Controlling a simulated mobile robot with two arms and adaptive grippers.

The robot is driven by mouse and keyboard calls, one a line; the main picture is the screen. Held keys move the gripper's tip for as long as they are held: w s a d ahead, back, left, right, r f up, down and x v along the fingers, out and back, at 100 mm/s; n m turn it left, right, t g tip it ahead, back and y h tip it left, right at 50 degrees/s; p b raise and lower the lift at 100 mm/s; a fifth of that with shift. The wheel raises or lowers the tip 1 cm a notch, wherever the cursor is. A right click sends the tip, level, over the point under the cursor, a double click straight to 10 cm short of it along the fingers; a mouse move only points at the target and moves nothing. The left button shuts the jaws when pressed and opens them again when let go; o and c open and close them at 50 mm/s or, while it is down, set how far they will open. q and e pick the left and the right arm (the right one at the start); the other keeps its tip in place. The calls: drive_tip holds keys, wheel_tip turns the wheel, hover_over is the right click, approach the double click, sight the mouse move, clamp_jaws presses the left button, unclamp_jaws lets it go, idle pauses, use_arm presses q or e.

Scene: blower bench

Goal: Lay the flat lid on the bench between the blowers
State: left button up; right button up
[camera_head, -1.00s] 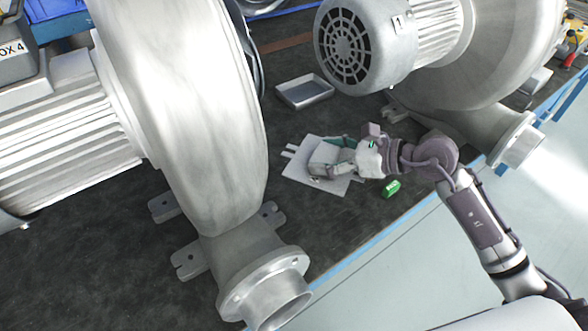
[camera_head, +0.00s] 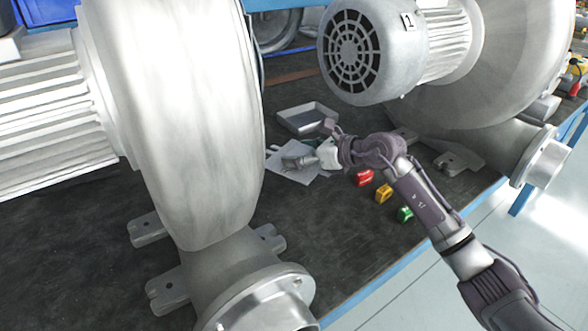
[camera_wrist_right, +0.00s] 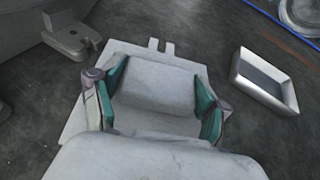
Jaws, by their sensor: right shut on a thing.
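The flat lid (camera_head: 302,177) is a thin pale grey plate with two small tabs at one edge. It is between the two blowers, and also shows below my fingers in the right wrist view (camera_wrist_right: 78,122). My right gripper (camera_head: 297,161) is over the plate. In the wrist view its teal-padded fingers (camera_wrist_right: 160,92) are shut on a pale raised block on the lid's top. The large left blower (camera_head: 165,120) and the right blower (camera_head: 480,75) flank it. I cannot tell if the lid touches the bench. My left gripper is out of view.
A shallow grey metal tray (camera_head: 307,118) lies just behind the lid, and to its right in the wrist view (camera_wrist_right: 264,82). Red (camera_head: 365,177), yellow (camera_head: 383,194) and green (camera_head: 405,214) small blocks lie on the dark bench (camera_head: 350,225) near its front edge.

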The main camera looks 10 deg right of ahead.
sight(294, 153)
drive_tip(key=shift+w+a+f, duration=0.25)
drive_tip(key=shift+w+f, duration=0.15)
drive_tip(key=shift+w, duration=0.2)
drive_tip(key=shift+w+a+f, duration=0.2)
drive_tip(key=shift+w+f, duration=0.2)
drive_tip(key=shift+w, duration=0.2)
wheel_tip(294, 153, down, 3)
drive_tip(key=shift+f+b, duration=0.1)
drive_tip(key=shift+b, duration=0.3)
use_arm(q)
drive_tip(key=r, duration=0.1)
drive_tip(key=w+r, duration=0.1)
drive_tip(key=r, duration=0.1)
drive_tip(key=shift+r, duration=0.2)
use_arm(e)
drive_tip(key=shift+f, duration=0.3)
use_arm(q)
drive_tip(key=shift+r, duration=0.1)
use_arm(e)
drive_tip(key=shift+f, duration=0.1)
drive_tip(key=o, duration=1.2)
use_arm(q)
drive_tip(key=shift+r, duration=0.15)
use_arm(e)
drive_tip(key=shift+o, duration=0.2)
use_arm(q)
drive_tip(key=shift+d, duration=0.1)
